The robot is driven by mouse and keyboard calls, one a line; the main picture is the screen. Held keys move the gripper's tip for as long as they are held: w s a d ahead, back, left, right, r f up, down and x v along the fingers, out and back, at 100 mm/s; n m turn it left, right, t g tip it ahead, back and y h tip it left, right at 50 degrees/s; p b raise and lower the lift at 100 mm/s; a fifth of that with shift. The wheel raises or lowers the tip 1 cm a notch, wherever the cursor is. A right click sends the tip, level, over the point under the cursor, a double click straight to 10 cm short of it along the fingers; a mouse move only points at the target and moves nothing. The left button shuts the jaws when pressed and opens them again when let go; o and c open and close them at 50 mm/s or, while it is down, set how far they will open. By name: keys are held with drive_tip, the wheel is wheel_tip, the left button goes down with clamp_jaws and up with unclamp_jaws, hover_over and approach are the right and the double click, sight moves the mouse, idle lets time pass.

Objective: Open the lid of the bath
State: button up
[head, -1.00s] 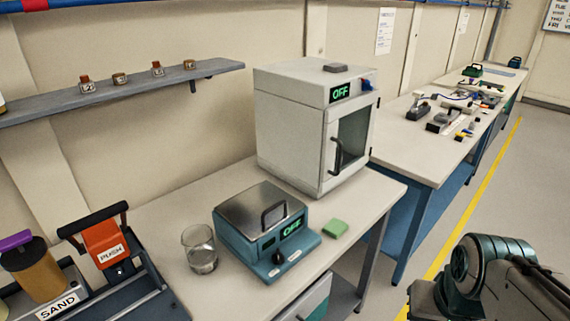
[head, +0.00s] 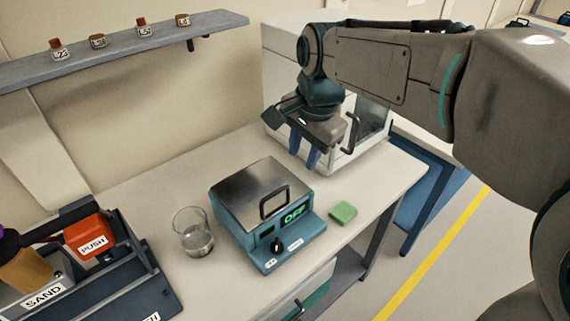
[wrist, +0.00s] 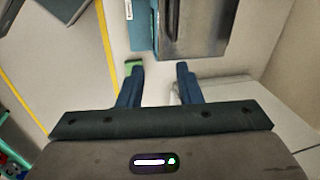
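The bath (head: 262,220) is a teal box on the bench with a shut metal lid (head: 248,188). A dark loop handle (head: 274,201) stands at the lid's front edge, and the front display reads OFF. My gripper (head: 305,158) is above the bench, behind and to the right of the bath, in front of the white oven. Its two blue fingers point down, apart and empty. In the wrist view the fingers of my gripper (wrist: 159,72) are spread, with the bath's metal lid (wrist: 198,25) beyond them.
A glass beaker (head: 193,233) stands close left of the bath. A green sponge (head: 342,212) lies to its right. The white oven (head: 283,70) is behind my gripper, partly hidden by my arm. A rig labelled SAND and PUSH (head: 95,285) stands at left. A shelf (head: 110,45) holds small jars.

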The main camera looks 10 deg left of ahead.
drive_tip(key=a+m, duration=0.1)
drive_tip(key=a, duration=0.2)
approach(278, 190)
drive_tip(key=f, duration=0.5)
drive_tip(key=w+a+f, duration=0.1)
drive_tip(key=f, duration=0.1)
drive_tip(key=shift+w+f+p, duration=0.1)
drive_tip(key=shift+f+p, duration=0.2)
drive_tip(key=shift+p, duration=0.1)
clamp_jaws()
